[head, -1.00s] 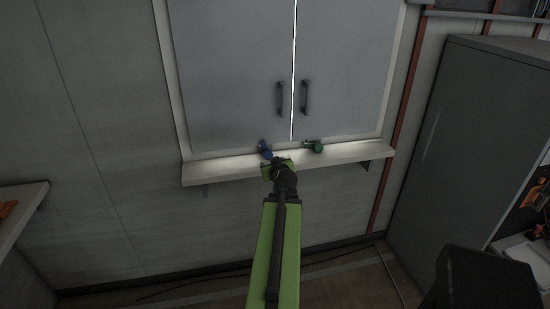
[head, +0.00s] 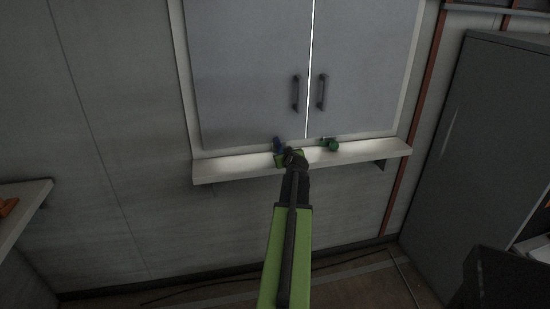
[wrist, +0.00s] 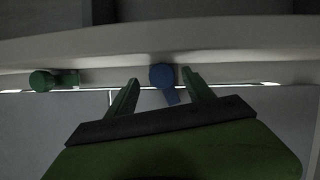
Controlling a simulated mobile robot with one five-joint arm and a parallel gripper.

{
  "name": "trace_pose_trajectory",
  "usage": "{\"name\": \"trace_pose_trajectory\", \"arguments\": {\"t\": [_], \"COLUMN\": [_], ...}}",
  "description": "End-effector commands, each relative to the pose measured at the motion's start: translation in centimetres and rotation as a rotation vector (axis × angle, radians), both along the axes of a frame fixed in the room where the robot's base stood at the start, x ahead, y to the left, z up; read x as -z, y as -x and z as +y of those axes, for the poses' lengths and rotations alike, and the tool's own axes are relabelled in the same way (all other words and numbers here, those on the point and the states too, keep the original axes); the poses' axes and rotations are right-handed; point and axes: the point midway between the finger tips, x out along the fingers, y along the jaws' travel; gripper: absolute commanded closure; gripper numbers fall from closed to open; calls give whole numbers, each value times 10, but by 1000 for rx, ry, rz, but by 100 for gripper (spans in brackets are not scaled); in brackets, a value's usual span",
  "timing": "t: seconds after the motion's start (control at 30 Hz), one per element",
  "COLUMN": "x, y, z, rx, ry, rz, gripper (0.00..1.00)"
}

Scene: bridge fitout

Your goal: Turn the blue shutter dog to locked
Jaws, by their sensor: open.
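The blue shutter dog (head: 278,145) sits at the bottom of the left shutter door, just above the sill. In the wrist view its round blue hub (wrist: 162,75) lies between my fingertips, with its short lever slanting down toward the right finger. My gripper (wrist: 160,78) is open, one finger on each side of the dog. I cannot tell whether the right finger touches it. In the head view my gripper (head: 287,159) partly covers the dog's lower part. The grey shutter doors (head: 250,70) look closed, with a bright line between them.
A green dog (head: 330,144) sits to the right of the blue one, and also shows at the left of the wrist view (wrist: 45,80). A pale sill (head: 230,171) runs under both. Two dark handles (head: 296,92) are above. A grey cabinet (head: 480,130) stands at right.

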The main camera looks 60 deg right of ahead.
Motion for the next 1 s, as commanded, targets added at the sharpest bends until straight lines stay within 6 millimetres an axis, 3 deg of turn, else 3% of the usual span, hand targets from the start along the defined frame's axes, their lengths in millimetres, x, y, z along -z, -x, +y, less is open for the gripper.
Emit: {"name": "trace_pose_trajectory", "arguments": {"t": [0.13, 0.43, 0.9, 1.0], "x": [7, 7, 7, 7], "y": [-4, -7, -7, -7], "z": [-13, -13, -12, -13], "rx": [0, -3, -4, -3], "ry": [0, 0, 0, -10], "rz": [0, 0, -1, -12], "gripper": [39, 39, 99, 100]}}
